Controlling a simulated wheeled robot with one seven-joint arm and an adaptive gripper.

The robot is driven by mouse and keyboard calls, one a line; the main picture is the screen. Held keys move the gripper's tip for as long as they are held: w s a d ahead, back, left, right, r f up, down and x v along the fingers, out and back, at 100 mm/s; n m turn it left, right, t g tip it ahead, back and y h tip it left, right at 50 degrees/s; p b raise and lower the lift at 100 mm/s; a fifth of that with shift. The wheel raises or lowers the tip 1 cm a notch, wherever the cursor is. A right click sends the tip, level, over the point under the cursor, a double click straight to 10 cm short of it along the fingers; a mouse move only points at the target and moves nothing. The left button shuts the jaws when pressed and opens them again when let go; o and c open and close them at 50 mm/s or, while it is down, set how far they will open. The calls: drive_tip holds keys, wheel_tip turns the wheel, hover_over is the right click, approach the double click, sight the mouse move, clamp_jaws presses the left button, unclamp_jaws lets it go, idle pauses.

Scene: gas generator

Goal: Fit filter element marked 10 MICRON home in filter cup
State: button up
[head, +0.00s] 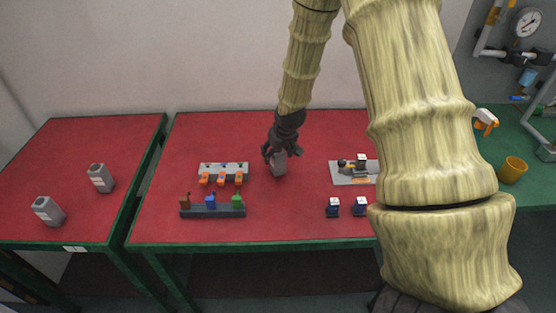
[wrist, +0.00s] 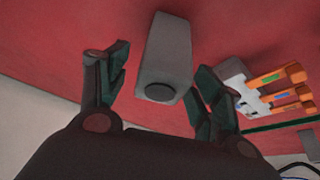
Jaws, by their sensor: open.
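My gripper (head: 281,152) is open over the middle of the central red table. A grey block-like container (head: 280,166) is just below it; in the wrist view the container (wrist: 168,50), with a dark round end, lies between the spread fingers (wrist: 158,95), with gaps visible on both sides. Two similar grey containers with pale labels, one (head: 47,210) and another (head: 101,178), stand on the left table. Two small white-and-dark pieces, one (head: 333,207) and another (head: 360,206), stand near the front edge. No 10 MICRON marking is readable, and I cannot tell which thing is the filter cup.
A grey rack with orange parts (head: 222,173) and a dark stand with coloured pieces (head: 212,211) are left of my gripper. A grey plate with fittings (head: 352,178) is to its right, partly behind my arm. An orange-yellow cup (head: 513,170) stands on the green table.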

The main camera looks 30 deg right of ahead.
drive_tip(key=shift+p+x, duration=0.3)
drive_tip(key=shift+x, duration=1.05)
drive_tip(key=shift+c, duration=0.5)
drive_tip(key=c, duration=1.2)
drive_tip(key=shift+o, duration=0.2)
drive_tip(key=shift+r, duration=0.15)
drive_tip(key=shift+r+b, duration=0.65)
drive_tip(key=shift+r, duration=1)
drive_tip(key=s+a+r+b, duration=0.1)
drive_tip(key=s+a+b, duration=0.2)
drive_tip(key=s, duration=1.2)
drive_tip(key=shift+s+r+b, duration=0.25)
drive_tip(key=shift+s+b, duration=0.1)
drive_tip(key=shift+b, duration=0.1)
